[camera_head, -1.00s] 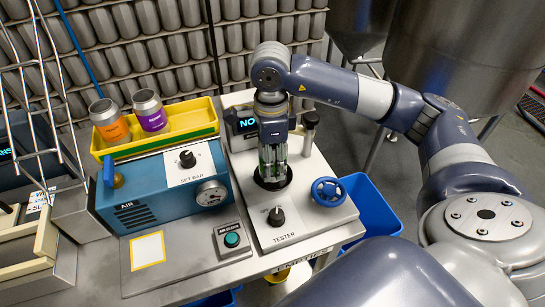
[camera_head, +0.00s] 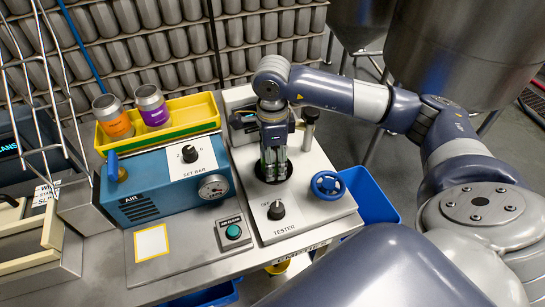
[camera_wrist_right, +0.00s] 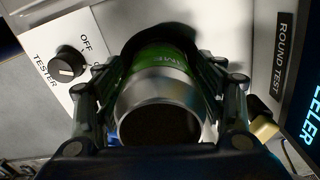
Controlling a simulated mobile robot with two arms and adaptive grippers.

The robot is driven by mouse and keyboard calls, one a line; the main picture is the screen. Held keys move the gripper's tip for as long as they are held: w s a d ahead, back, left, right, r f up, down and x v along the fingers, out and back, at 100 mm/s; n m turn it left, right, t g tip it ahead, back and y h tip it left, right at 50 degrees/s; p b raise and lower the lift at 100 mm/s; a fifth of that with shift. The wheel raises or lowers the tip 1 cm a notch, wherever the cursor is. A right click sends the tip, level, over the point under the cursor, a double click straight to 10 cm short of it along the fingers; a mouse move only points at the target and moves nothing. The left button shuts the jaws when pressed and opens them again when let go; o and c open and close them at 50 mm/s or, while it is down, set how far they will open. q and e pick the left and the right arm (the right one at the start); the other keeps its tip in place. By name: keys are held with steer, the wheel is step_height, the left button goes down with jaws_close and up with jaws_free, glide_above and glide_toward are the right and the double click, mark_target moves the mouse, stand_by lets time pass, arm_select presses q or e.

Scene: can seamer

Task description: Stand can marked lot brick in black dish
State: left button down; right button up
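My right gripper (camera_head: 273,160) points down over the black dish (camera_head: 258,178) of the tester. Its fingers are closed against the sides of a green can (camera_wrist_right: 160,85). The right wrist view shows the can's silver open end, dark inside, and part of a word ending in "IME". The can is upright at the dish; whether its base touches the bottom is hidden. An orange can (camera_head: 116,123) and a purple can (camera_head: 154,112) stand in the yellow tray (camera_head: 200,108). My left gripper is out of view.
The tester has a dark knob (camera_head: 277,210) in front, a blue handwheel (camera_head: 327,185) to the right and a post with a black knob (camera_head: 310,117) behind. A blue air unit (camera_head: 150,190) stands left, a green button box (camera_head: 233,231) in front of it.

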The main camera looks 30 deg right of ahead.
stand_by(0.3)
steer(key=shift+r, duration=0.2)
step_height(320, 180, up, 10)
steer(key=shift+r+b, duration=0.25)
steer(key=shift+b, duration=0.7)
steer(key=shift+r, duration=0.75)
